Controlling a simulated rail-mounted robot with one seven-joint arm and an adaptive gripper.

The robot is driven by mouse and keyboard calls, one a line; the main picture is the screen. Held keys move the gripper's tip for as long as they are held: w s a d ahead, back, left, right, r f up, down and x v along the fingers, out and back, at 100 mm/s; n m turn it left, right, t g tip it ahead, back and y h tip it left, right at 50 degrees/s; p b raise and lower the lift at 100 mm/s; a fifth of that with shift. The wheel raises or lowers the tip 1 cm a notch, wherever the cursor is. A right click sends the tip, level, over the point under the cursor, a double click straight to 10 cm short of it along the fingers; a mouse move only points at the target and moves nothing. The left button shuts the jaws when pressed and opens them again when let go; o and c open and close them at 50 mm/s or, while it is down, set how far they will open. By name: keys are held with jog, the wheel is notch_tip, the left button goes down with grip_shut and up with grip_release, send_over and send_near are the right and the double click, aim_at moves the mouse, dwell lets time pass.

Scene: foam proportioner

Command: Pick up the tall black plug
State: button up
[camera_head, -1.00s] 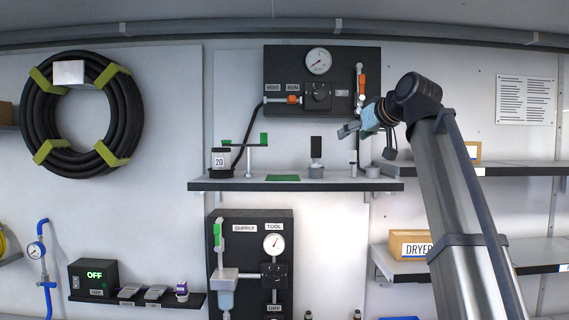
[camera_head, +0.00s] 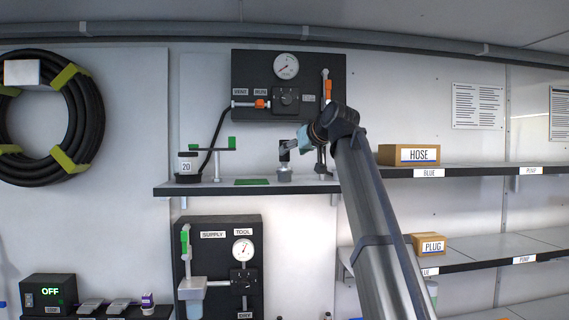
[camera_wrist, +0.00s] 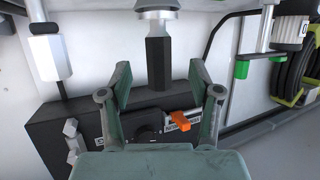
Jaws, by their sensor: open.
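The tall black plug (camera_wrist: 158,62) shows in the wrist view, which looks upside down. It is a dark hexagonal body joined to a round metal base (camera_wrist: 157,12) at the top of that picture. My gripper (camera_wrist: 159,72) is open, with one finger to each side of the plug in the picture and visible gaps. I cannot tell how deep the plug lies between the fingers.
A white hexagonal fitting (camera_wrist: 48,57) stands to one side in the wrist view. The gauge panel (camera_head: 289,85) is on the wall behind and above.

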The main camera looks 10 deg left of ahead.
aim_at(287, 154)
jog(key=shift+w+a+f, duration=0.25)
jog(key=shift+w+a, duration=0.1)
jog(key=shift+w, duration=0.15)
jog(key=shift+w+a+p, duration=0.2)
jog(key=shift+w+p, duration=0.1)
jog(key=shift+p, duration=0.1)
jog(key=p+x, duration=0.2)
jog(key=x, duration=0.2)
jog(key=shift+w+a+f, duration=0.1)
jog(key=shift+w, duration=0.1)
grip_shut()
